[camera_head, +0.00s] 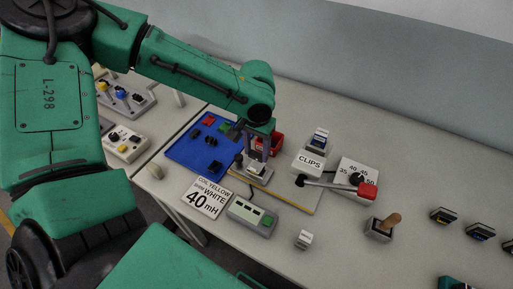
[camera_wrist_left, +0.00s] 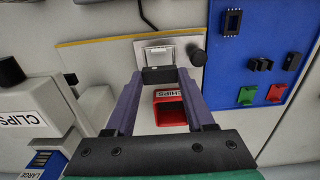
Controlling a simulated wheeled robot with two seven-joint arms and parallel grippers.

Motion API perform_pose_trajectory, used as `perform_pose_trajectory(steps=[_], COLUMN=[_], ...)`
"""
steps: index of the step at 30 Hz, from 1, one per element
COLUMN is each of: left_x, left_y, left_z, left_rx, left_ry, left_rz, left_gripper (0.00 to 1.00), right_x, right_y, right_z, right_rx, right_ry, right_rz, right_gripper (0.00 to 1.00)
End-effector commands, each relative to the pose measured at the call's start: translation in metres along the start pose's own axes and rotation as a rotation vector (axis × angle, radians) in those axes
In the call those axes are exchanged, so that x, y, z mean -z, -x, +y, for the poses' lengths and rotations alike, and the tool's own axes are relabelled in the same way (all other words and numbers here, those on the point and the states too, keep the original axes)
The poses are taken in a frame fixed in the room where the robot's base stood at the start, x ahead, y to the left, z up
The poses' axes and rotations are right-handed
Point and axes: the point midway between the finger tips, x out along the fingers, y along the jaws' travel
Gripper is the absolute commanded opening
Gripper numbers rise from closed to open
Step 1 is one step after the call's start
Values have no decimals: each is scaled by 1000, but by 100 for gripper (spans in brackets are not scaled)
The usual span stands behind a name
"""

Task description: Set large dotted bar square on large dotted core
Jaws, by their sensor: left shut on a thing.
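My left gripper (camera_head: 257,160) points down over the fixture on the yellow-edged board. In the left wrist view its two purple-grey fingers (camera_wrist_left: 160,76) are shut on a small dark bar (camera_wrist_left: 152,75), which I take as the large dotted bar; no dots can be made out. Just beyond the bar is a pale block in a light grey seat (camera_wrist_left: 158,52), likely the large dotted core's place; the core is not clearly told apart. It shows below the fingers in the head view (camera_head: 257,172). Whether bar and core touch cannot be told. My right gripper is not in view.
A blue mat (camera_head: 183,153) with several small parts lies left. A red CHIPS bin (camera_wrist_left: 170,118) stands close by the fingers. A CLIPS box (camera_head: 309,161), a lever with a red knob (camera_head: 368,191) and a dial plate (camera_head: 352,168) stand right. A black knob (camera_wrist_left: 197,55) flanks the seat.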

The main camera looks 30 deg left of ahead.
Motion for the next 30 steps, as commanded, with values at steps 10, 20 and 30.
perform_pose_trajectory(steps=[10,20,30], left_x=[0,0,0], left_y=[-24,-36,-35], left_z=[0,0,0], left_rx=[1,0,0], left_ry=[1,0,0], left_rz=[-1,0,0], left_gripper=[0,0,89], right_x=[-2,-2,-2], right_y=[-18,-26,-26], right_z=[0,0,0], right_rx=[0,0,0], right_ry=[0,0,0], right_rz=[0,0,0], right_gripper=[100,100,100])
